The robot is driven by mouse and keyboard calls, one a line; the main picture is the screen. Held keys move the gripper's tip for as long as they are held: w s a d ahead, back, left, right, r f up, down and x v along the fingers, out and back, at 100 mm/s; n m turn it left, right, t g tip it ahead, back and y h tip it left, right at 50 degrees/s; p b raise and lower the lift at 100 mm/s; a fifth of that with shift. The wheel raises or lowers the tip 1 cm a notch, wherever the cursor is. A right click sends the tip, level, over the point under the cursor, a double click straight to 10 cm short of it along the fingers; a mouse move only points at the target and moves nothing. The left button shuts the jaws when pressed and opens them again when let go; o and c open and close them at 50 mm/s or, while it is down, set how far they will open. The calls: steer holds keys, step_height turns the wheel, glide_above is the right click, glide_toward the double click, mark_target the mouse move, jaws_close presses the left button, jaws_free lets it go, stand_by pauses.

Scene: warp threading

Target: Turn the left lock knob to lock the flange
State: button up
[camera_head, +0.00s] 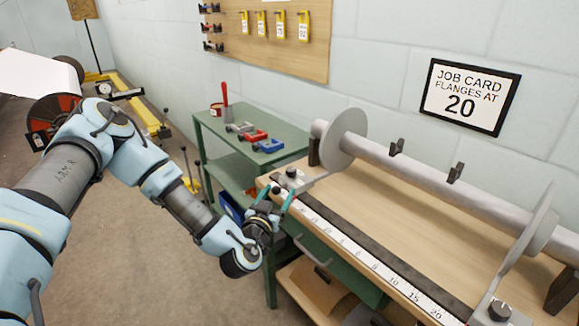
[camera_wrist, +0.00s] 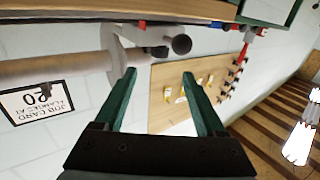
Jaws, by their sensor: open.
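The left lock knob (camera_head: 291,173) is a small dark knob on a grey metal block at the left end of the bench. The left flange (camera_head: 337,147) is a grey disc around the left end of the beam, just behind the knob. My gripper (camera_head: 281,191) is open beside the knob, its teal fingers at the bench's left front corner. Whether a finger touches the knob is hard to tell. In the wrist view my gripper (camera_wrist: 158,73) has both fingers spread with nothing between them; the left flange (camera_wrist: 112,52) shows past the left finger.
A ruler strip (camera_head: 375,265) runs along the bench front. The right flange (camera_head: 520,238) and right lock knob (camera_head: 500,310) are at the far end. A green side table (camera_head: 250,160) with clamps stands at left. The job card (camera_head: 461,97) reads flanges at 20.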

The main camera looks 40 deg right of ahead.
mark_target(290, 173)
steer(key=p+x, duration=0.3)
steer(key=x, duration=0.7)
steer(key=shift+w+d, duration=0.2)
steer(key=shift+d, duration=0.15)
jaws_close()
